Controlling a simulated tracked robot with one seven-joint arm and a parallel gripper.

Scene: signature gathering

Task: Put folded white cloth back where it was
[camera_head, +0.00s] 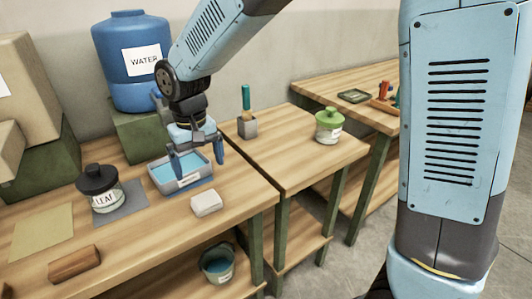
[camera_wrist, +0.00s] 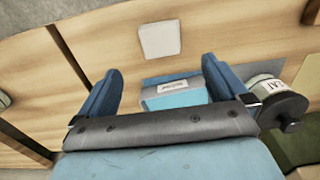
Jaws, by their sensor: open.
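The folded white cloth (camera_head: 206,203) lies on the wooden table near its front edge, in front of a blue-lined tray (camera_head: 181,183). In the wrist view the cloth (camera_wrist: 160,40) lies flat on the wood, beyond the fingertips and apart from them. My gripper (camera_head: 197,172) is over the tray, its fingers spread on either side of it. In the wrist view my gripper (camera_wrist: 160,75) is open, with the labelled tray (camera_wrist: 172,92) showing between the fingers. Nothing is held. The head view does not show clearly whether the fingers touch the tray.
A brown block (camera_head: 74,263) lies at the front left. A blue water container (camera_head: 130,85) stands behind. A bucket (camera_head: 217,264) is below. Bare wood surrounds the cloth.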

